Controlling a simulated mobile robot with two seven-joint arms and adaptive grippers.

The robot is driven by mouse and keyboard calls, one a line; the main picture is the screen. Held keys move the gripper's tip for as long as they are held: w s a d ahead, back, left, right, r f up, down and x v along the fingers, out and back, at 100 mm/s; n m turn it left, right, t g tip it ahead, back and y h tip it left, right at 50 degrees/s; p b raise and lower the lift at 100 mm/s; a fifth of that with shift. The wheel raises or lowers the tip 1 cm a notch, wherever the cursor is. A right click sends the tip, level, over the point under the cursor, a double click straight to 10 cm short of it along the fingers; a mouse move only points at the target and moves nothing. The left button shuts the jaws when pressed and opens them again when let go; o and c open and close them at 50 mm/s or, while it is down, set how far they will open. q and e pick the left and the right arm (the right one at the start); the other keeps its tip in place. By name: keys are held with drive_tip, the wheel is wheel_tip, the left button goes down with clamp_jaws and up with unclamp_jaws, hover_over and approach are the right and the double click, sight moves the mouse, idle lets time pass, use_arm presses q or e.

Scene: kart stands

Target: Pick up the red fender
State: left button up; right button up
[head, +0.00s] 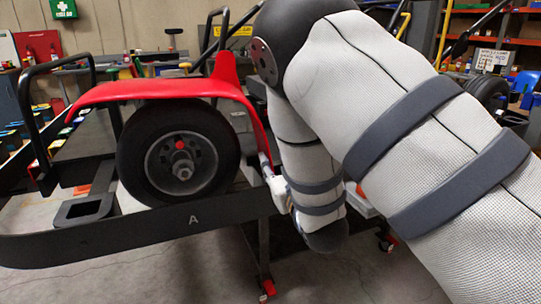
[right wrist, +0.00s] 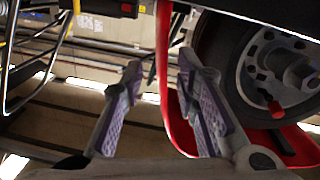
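The red fender (head: 160,90) arches over a black wheel (head: 180,152) on the kart stand in the head view. Its right end hangs down beside the wheel. My right gripper (head: 266,168) is at that lower right end, partly hidden by my own arm. In the right wrist view, my right gripper (right wrist: 160,75) is open, its two purple-padded fingers spread apart. A narrow strip of the fender (right wrist: 163,50) shows between the fingertips; I cannot tell whether either finger touches it. My left gripper is not in view.
A dark rail (head: 110,243) marked "A" runs along the front of the stand below the wheel. Black tubular bars (head: 30,110) stand at the left. Shelves with coloured bins (head: 500,25) are at the back right. Open floor (head: 150,285) lies in front.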

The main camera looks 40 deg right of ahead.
sight(263, 145)
drive_tip(key=b+x, duration=0.1)
drive_tip(key=x, duration=0.9)
drive_tip(key=shift+w+f, duration=0.1)
clamp_jaws()
